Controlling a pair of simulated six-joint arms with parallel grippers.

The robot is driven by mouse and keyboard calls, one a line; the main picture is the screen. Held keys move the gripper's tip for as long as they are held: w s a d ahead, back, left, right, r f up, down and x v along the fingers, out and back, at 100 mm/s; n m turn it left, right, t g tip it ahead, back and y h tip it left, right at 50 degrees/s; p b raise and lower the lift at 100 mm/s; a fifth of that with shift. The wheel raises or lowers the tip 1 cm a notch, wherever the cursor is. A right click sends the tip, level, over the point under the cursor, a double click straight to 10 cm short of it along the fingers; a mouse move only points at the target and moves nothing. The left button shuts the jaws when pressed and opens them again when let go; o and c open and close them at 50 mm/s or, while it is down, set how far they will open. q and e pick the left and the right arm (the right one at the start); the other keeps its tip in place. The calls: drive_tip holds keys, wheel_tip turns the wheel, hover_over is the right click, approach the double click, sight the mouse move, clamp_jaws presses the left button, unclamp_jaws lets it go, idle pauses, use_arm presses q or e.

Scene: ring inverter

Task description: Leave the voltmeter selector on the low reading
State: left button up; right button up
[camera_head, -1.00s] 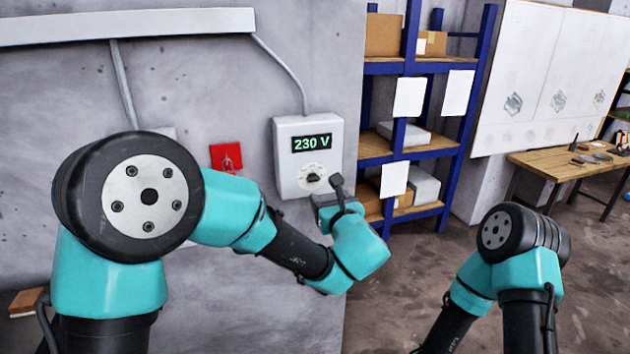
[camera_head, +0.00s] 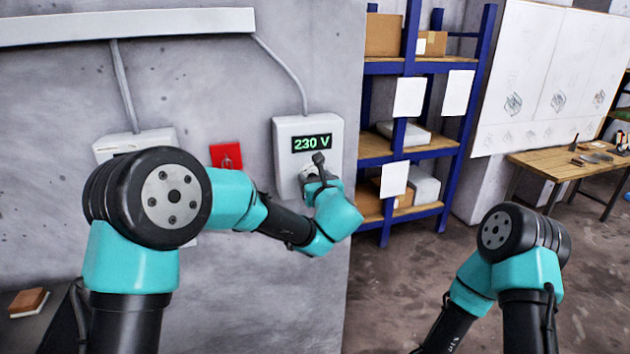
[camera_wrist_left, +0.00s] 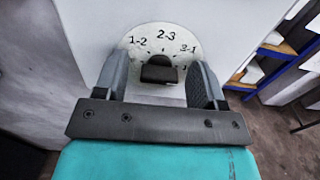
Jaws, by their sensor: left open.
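The voltmeter (camera_head: 290,135) is a pale box on the wall with a lit green display (camera_head: 312,143) reading 230 V. Its round selector dial (camera_wrist_left: 142,43) shows the marks 1-2, 2-3 and 3-1 in the left wrist view. The black selector knob (camera_wrist_left: 158,70) stands at the dial's lower middle; which mark it points to is unclear. My left gripper (camera_wrist_left: 158,76) is open, with one finger on each side of the knob and visible gaps. In the head view my left gripper (camera_head: 314,180) covers most of the dial. My right gripper is out of view.
A red padlocked plate (camera_head: 226,155) and another pale box (camera_head: 135,143) are on the wall to the left. A blue shelf rack (camera_head: 450,165) with boxes stands right of the wall. A wooden workbench (camera_head: 545,165) is farther right.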

use_arm(q)
drive_tip(key=shift+c, duration=0.4)
drive_tip(key=c, duration=0.8)
drive_tip(key=shift+c, duration=0.2)
drive_tip(key=shift+n, duration=0.4)
drive_tip(key=shift+a+f+n, duration=0.1)
drive_tip(key=shift+f+n, duration=0.1)
drive_tip(key=shift+n, duration=6.3)
drive_tip(key=shift+f+n, duration=0.15)
drive_tip(key=shift+n, duration=6.35)
